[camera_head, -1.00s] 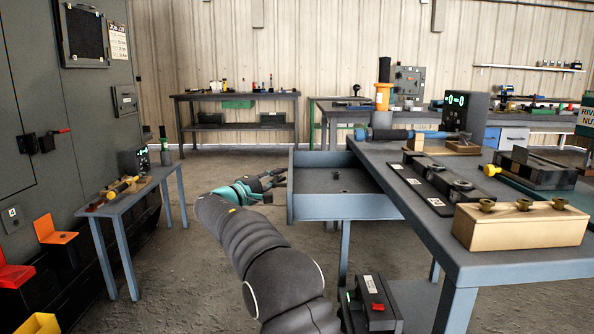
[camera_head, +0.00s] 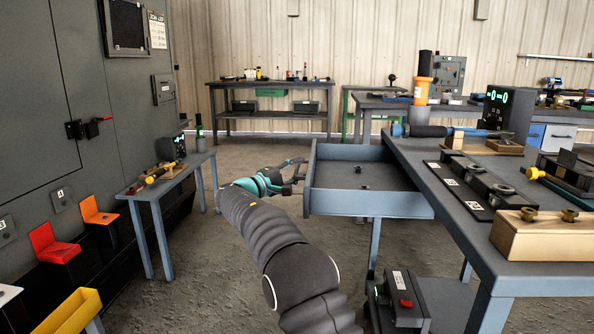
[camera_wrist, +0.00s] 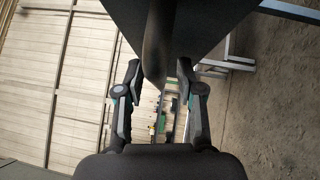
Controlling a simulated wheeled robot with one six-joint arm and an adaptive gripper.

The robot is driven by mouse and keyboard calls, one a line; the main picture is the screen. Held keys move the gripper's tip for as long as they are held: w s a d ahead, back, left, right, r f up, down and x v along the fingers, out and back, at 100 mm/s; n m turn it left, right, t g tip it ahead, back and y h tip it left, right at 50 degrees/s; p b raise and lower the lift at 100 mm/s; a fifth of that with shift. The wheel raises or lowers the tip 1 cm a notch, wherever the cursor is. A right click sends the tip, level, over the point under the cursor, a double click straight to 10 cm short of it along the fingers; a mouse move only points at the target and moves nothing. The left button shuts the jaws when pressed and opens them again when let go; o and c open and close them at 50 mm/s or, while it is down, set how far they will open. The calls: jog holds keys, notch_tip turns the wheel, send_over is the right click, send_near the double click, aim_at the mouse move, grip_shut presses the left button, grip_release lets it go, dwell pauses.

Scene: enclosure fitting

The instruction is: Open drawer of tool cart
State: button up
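The tool cart (camera_head: 452,225) has a grey worktop on blue legs and stands at the right of the head view. Its drawer (camera_head: 371,205) is pulled out to the left and holds small dark parts. My gripper (camera_head: 297,172) is at the drawer's outer left end, reaching toward its front panel. In the wrist view my gripper (camera_wrist: 160,72) has its two fingers spread apart. A dark curved bar (camera_wrist: 156,45), which looks like the drawer handle, lies between the fingertips below a dark panel. Gaps show beside it, so I see no firm grip on it.
A small side table (camera_head: 150,192) with tools stands left, beside a grey cabinet (camera_head: 45,120). Orange and red bins (camera_head: 60,247) line the cabinet's foot. A workbench (camera_head: 268,84) stands against the back wall. Open floor lies between the side table and the cart.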

jog(key=v, duration=1.2)
